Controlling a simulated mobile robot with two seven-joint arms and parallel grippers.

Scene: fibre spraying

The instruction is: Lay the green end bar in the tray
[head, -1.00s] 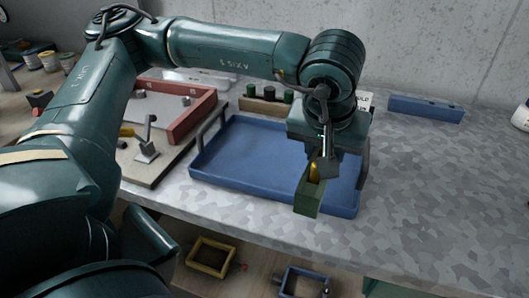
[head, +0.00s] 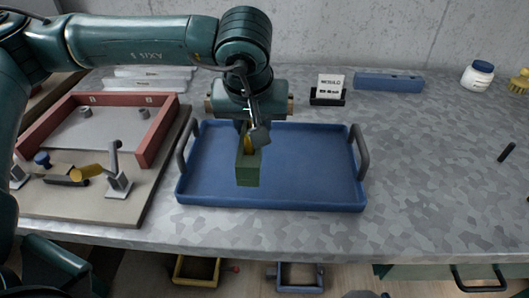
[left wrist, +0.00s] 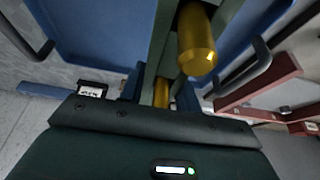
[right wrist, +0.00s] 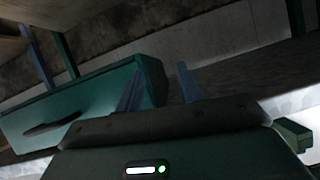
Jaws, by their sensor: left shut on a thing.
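The green end bar (head: 248,170) hangs from my left gripper (head: 252,140), over the left-middle part of the blue tray (head: 310,185). It points toward the tray's front. I cannot tell whether its underside touches the tray floor. My left gripper is shut on it. In the left wrist view the green bar (left wrist: 165,38) carries a yellow peg (left wrist: 197,45), with the blue tray (left wrist: 95,30) beyond it. My right gripper (right wrist: 160,80) shows only in the right wrist view, open and empty near a green drawer front.
A red-framed mould on a board (head: 150,140) stands left of the tray, with a metal clamp (head: 118,175) near it. Table to the right is mostly clear.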

